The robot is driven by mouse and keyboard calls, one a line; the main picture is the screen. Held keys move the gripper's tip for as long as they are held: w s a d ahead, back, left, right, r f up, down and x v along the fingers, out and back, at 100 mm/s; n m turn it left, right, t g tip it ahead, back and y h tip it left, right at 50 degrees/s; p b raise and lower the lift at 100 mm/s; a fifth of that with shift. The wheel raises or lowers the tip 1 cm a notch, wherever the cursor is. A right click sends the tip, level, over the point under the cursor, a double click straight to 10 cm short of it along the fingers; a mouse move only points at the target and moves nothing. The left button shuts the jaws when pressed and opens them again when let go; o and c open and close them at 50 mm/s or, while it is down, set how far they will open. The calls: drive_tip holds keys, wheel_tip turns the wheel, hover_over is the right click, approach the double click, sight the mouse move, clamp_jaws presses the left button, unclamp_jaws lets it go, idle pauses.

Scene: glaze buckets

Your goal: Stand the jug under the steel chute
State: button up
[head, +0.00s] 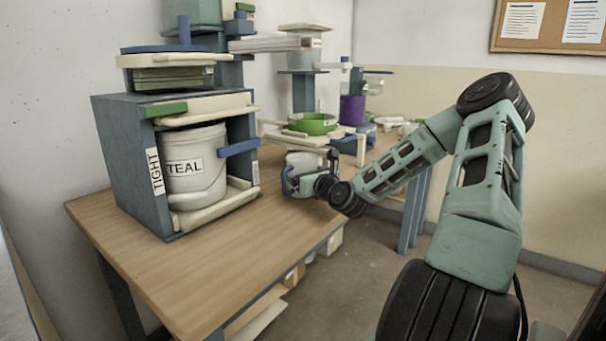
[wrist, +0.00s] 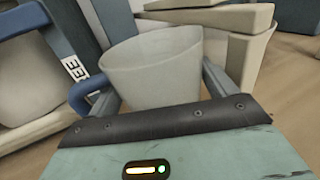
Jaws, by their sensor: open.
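The jug is off-white with a blue handle. It stands upright near the table's far right edge in the head view (head: 301,162), and it fills the middle of the wrist view (wrist: 150,65). My gripper (head: 308,182) is at the jug, and its open fingers lie on either side of the jug's body in the wrist view (wrist: 158,85). I cannot tell whether either finger touches it. The jug's lower part is hidden by my gripper in the wrist view. A long pale grey piece (head: 270,44) sticks out high at the back; I cannot tell whether it is the steel chute.
A blue-grey cabinet labelled TIGHT (head: 128,165) stands on the wooden table (head: 225,250), holding a bucket labelled TEAL (head: 195,175). Behind the jug are a green bowl (head: 312,124) and a purple container (head: 352,109). The table's front is clear.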

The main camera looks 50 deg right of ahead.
drive_tip(key=v, duration=0.3)
drive_tip(key=p+v, duration=0.1)
drive_tip(key=v, duration=0.2)
drive_tip(key=p+v, duration=0.1)
drive_tip(key=v, duration=0.2)
drive_tip(key=shift+s+r, duration=0.2)
drive_tip(key=shift+r, duration=0.2)
drive_tip(key=p, duration=0.3)
drive_tip(key=shift+s, duration=0.3)
drive_tip(key=s+p, duration=0.1)
drive_tip(key=p, duration=0.2)
drive_tip(key=shift+a, duration=0.2)
drive_tip(key=shift+s+a+f+p, duration=0.3)
drive_tip(key=shift+s+p, duration=0.1)
drive_tip(key=shift+p, duration=0.55)
drive_tip(key=shift+f, duration=0.1)
